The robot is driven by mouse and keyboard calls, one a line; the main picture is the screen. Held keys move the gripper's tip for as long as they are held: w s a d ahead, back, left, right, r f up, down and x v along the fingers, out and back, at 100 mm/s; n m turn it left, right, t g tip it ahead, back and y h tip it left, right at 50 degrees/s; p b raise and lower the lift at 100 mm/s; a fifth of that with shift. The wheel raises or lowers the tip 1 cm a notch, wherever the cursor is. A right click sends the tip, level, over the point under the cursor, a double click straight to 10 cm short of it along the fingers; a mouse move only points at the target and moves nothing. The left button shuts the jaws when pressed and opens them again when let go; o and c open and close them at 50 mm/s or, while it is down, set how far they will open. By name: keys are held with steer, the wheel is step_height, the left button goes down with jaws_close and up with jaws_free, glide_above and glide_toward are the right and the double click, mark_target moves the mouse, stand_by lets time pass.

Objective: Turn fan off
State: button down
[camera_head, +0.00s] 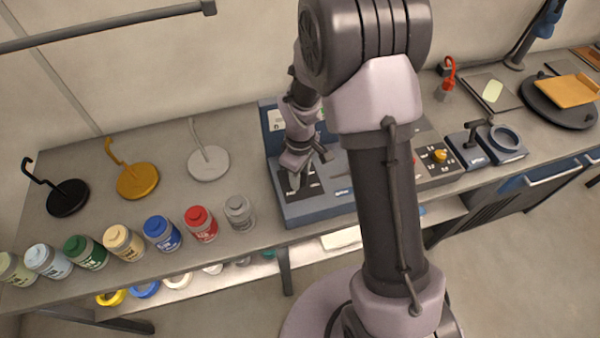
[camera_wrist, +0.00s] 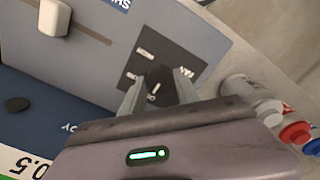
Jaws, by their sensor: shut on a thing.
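The fan control is a dark square plate (camera_wrist: 140,62) with small white labels, one reading FAN, on the sloping grey-blue face of a console (camera_wrist: 200,40). A black knob (camera_wrist: 160,78) with a white mark sits on the plate. My gripper (camera_wrist: 156,90) is shut on this knob, one finger on each side, and hides part of it. In the head view my gripper (camera_head: 301,170) reaches down onto the dark plate (camera_head: 312,190) at the left part of the console (camera_head: 320,212). The knob itself is hard to make out there.
A white slider (camera_wrist: 55,17) sits in a slot on the same console. Several paint jars, such as a grey one (camera_head: 239,212) and a red one (camera_head: 201,224), stand left of it. A white stand (camera_head: 208,163) is behind them. My arm hides the console's middle.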

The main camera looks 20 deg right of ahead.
steer(key=shift+n, duration=0.4)
steer(key=c, duration=0.9)
jaws_free()
step_height(320, 180, up, 18)
steer(key=p, duration=0.4)
steer(key=shift+f, duration=0.25)
